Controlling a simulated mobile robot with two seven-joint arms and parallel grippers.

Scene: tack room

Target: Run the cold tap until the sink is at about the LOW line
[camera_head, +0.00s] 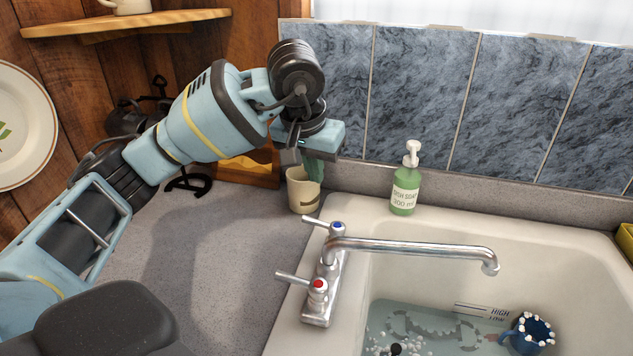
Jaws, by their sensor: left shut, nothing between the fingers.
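The white sink (580,215) holds shallow water (420,318) with white bubbles. The HIGH and LOW marks (497,315) are on its back inner wall. The water's edge lies close to the LOW mark; I cannot tell exactly how it meets it. The cold tap handle (336,228) has a blue dot, the hot one (317,284) a red dot. No stream shows below the spout (490,264). My left gripper (314,172) is shut and empty, pointing down above and behind the cold handle, apart from it. My right gripper is out of view.
A beige cup (302,196) stands just behind my left fingertips in the picture. A green soap bottle (404,188) stands on the sink's back ledge. A blue mug (527,336) sits in the water. The grey counter (215,235) left of the taps is mostly clear.

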